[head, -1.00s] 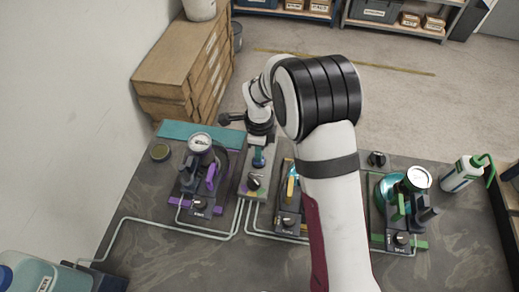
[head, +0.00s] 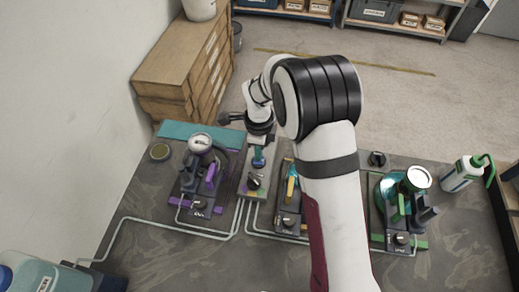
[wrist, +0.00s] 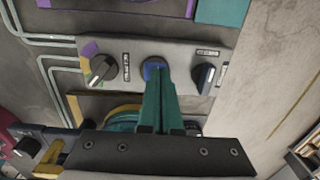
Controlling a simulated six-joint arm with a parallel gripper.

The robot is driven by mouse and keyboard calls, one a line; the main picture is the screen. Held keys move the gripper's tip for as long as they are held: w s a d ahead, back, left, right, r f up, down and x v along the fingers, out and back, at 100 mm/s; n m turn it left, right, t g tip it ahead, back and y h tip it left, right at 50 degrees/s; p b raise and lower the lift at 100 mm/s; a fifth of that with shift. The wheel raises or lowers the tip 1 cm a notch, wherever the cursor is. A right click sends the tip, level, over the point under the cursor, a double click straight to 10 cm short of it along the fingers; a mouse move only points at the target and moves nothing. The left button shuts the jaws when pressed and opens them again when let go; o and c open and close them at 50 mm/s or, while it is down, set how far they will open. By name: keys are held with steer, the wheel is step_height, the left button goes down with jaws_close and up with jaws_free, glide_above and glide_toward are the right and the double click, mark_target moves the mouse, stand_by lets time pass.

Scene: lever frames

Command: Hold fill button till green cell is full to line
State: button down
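The green cell (head: 387,190) stands at the right of the bench, with green parts and a dial gauge (head: 418,178). Teal liquid shows in its round vessel. Its fill line cannot be made out, and my arm hides part of its surroundings. The grey control panel (head: 264,187) is at the bench's middle. In the wrist view, my gripper (wrist: 155,70) is shut, its teal fingers together with the tips at a blue spot on the panel (wrist: 180,52), between two black knobs. The tips cover the button, so how far it is pressed is unclear.
A purple cell (head: 200,180) stands left of the panel. A yellow-marked cell (head: 289,200) is just right of it, partly behind my arm. Thin pipes (head: 150,223) run along the bench. A selector knob (wrist: 101,69) sits close left of my fingers, another knob (wrist: 203,77) close right.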

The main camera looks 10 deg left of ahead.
steer(key=shift+s+d+f, duration=0.3)
steer(key=shift+s+f, duration=0.15)
steer(key=shift+f, duration=0.15)
step_height(320, 180, up, 15)
steer(key=shift+w+a, duration=0.3)
steer(key=shift+w, duration=0.15)
steer(key=s+d+r+n+y, duration=0.1)
steer(key=s+d+r+n, duration=0.25)
steer(key=s+d, duration=0.35)
steer(key=s+d+r+n, duration=0.35)
steer(key=s+d, duration=0.25)
steer(key=s, duration=0.3)
steer(key=s+d+f+n, duration=0.2)
steer(key=s+n, duration=0.3)
steer(key=s, duration=0.6)
steer(key=shift+d+f+g+y, duration=0.15)
steer(key=shift+f+g+y, duration=0.15)
steer(key=shift+f, duration=0.6)
steer(key=shift+w, duration=0.1)
